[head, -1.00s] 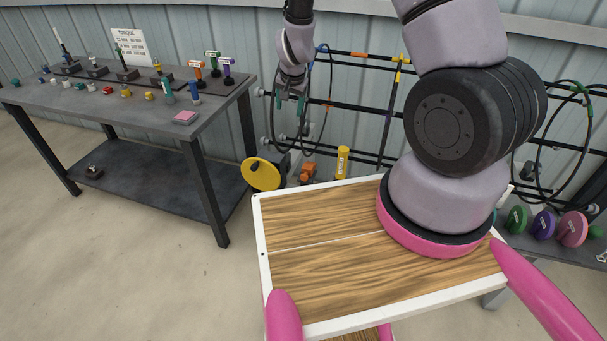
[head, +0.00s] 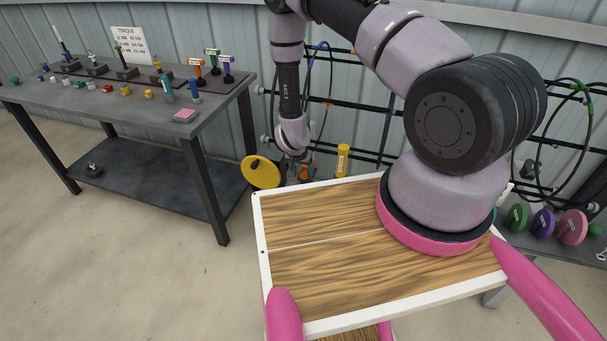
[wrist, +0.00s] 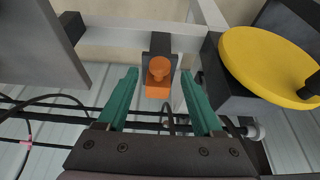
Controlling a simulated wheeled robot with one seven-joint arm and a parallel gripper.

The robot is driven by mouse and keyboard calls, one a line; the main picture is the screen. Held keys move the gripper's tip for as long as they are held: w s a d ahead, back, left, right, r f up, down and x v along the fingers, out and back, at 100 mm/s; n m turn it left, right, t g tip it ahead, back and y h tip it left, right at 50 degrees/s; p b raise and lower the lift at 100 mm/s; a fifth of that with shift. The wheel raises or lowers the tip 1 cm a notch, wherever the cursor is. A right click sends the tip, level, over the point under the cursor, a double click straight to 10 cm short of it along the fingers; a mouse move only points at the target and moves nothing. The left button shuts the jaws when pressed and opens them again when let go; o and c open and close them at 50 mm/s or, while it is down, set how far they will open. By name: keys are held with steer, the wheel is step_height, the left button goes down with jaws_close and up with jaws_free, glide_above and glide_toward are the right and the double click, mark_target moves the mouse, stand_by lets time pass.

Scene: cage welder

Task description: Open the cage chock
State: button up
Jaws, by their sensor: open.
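An orange knob on an orange block (wrist: 159,77), which may be the cage chock, is set on a dark bracket in the wrist view. It also shows in the head view (head: 306,172), partly hidden by my gripper. My gripper (wrist: 158,92) has two green fingers spread apart, with nothing held. The orange knob appears between and beyond the fingertips, with no visible contact. In the head view my gripper (head: 299,153) is lowered just above the orange part, and its fingertips are hard to make out.
A yellow handwheel (wrist: 272,65) is close to the right in the wrist view; it also shows in the head view (head: 261,172). A yellow cylinder (head: 342,160) stands nearby. Cables and a dark pipe rack (head: 378,105) line the wall. A workbench (head: 130,100) stands left.

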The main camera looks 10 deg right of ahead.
mark_target(303, 174)
steer(key=shift+x, duration=1.75)
jaws_close()
